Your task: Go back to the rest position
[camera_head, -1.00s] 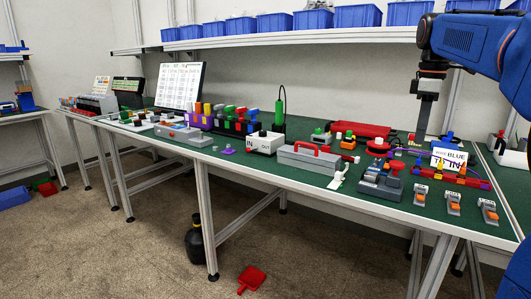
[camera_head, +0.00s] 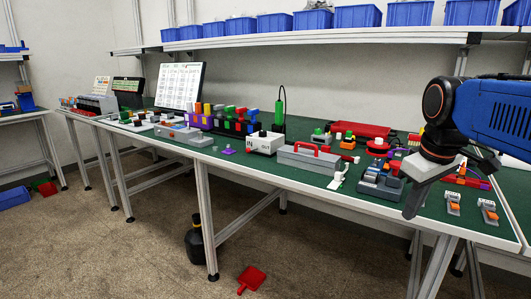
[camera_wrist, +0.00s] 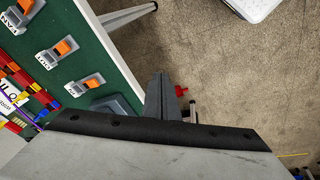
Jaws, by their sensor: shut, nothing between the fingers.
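My gripper (camera_head: 411,210) shows in the camera_head view at the right, in front of the workbench's front edge, pointing down with its fingers together and nothing held. In the camera_wrist view my gripper (camera_wrist: 165,98) points out over the floor beside the bench edge. The green-topped workbench (camera_head: 300,178) runs across the camera_head view. My gripper and arm hide part of the bench's right end, including one orange-lever switch and most of the red rack with the label card.
Orange-lever switches (camera_head: 453,203) stand near the bench's front edge, close to my arm; several show in the camera_wrist view (camera_wrist: 65,48). A grey toolbox (camera_head: 310,160) with a red handle stands mid-bench. Blue bins (camera_head: 275,23) line the shelf. A red dustpan (camera_head: 251,279) lies on the floor.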

